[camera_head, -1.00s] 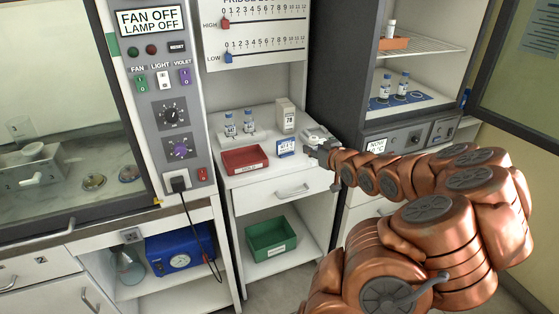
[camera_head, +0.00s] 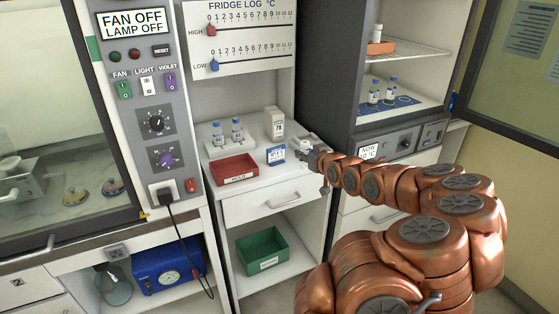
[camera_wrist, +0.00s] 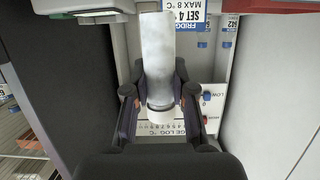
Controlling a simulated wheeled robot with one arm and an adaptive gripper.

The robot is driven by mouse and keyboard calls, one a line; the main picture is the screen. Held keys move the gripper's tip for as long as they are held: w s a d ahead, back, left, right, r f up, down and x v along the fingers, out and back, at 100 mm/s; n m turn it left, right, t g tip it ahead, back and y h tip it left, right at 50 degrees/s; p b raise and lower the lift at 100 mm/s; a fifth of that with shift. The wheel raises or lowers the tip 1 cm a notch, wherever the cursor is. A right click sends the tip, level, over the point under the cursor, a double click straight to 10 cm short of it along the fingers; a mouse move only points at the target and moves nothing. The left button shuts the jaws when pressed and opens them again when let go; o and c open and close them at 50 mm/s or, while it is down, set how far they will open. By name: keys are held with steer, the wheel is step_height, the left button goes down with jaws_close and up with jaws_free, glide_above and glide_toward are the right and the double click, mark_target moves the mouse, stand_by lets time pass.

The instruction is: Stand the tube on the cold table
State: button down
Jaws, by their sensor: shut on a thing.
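My gripper (camera_wrist: 160,95) is shut on a white tube (camera_wrist: 157,50) in the wrist view, with the fingers on both sides of its lower-pictured end. A white rim or cap (camera_wrist: 160,114) shows between the fingers. In the head view my gripper (camera_head: 317,160) is at the right edge of the white counter under the fridge log, and a small pale part of the tube (camera_head: 306,144) shows beside it. I cannot tell whether the tube touches the counter. No surface is labelled cold table; the counter (camera_head: 252,187) carries a fridge sign (camera_head: 276,155).
On the counter stand two capped vials (camera_head: 236,129) on a white rack, a red tray (camera_head: 235,169) and a white box (camera_head: 274,123).

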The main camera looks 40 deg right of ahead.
steer(key=w, duration=0.3)
steer(key=w+a, duration=0.1)
steer(key=w, duration=0.2)
steer(key=w+a+f+p, duration=0.1)
steer(key=w, duration=0.2)
steer(key=shift+w, duration=0.3)
steer(key=shift+f+p, duration=0.55)
steer(key=shift+f, duration=1.15)
steer(key=shift+f+b, duration=0.25)
steer(key=shift+b, duration=0.1)
steer(key=c, duration=1)
jaws_free()
steer(key=shift+r, duration=0.1)
steer(key=shift+r, duration=0.1)
